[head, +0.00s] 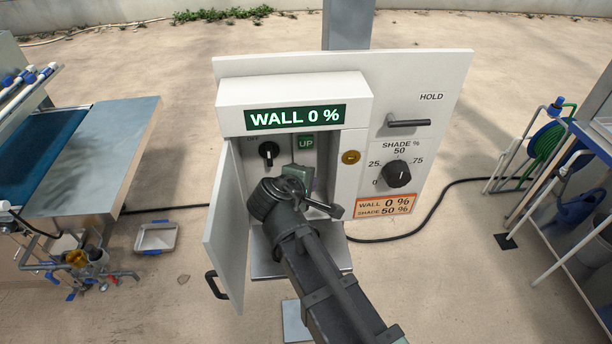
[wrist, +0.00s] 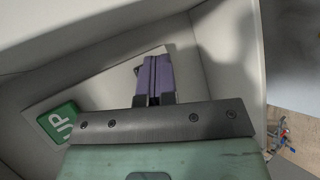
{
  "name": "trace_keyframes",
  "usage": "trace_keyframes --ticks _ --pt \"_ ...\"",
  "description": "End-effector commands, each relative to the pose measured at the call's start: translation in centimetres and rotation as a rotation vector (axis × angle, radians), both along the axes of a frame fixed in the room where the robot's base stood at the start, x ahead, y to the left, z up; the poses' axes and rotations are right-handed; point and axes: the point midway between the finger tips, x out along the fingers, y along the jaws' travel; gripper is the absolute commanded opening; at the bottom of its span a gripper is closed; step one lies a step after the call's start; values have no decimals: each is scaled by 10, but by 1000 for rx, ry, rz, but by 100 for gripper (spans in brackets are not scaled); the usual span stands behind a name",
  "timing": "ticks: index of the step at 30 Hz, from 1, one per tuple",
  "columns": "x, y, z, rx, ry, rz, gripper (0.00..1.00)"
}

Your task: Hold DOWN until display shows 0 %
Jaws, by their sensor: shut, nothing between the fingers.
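The display (head: 295,117) on the white control box reads "WALL 0 %" in the head view. The green UP button (head: 306,141) is on the panel inside the box, and it shows at the left in the wrist view (wrist: 60,122). The DOWN button is not visible in either view. My gripper (wrist: 154,70) is shut, its purple fingers together and pointing at the inner panel, to the right of UP in the wrist view. Whether the fingertips touch anything there is hidden. In the head view my arm covers the area below UP.
The box door (head: 225,235) stands open at the left. A black rotary switch (head: 268,153) sits left of UP. To the right are the HOLD handle (head: 408,122), the SHADE knob (head: 397,174) and an orange label (head: 384,206) reading "WALL 0 %, SHADE 50 %".

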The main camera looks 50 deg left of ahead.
Motion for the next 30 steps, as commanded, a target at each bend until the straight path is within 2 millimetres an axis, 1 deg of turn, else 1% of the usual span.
trace_keyframes --ticks 15,24,30 --pt "0 0 0 0 0 0 0" --pt "-9 -12 0 0 0 1 0" --pt "-10 -13 0 0 0 0 0"
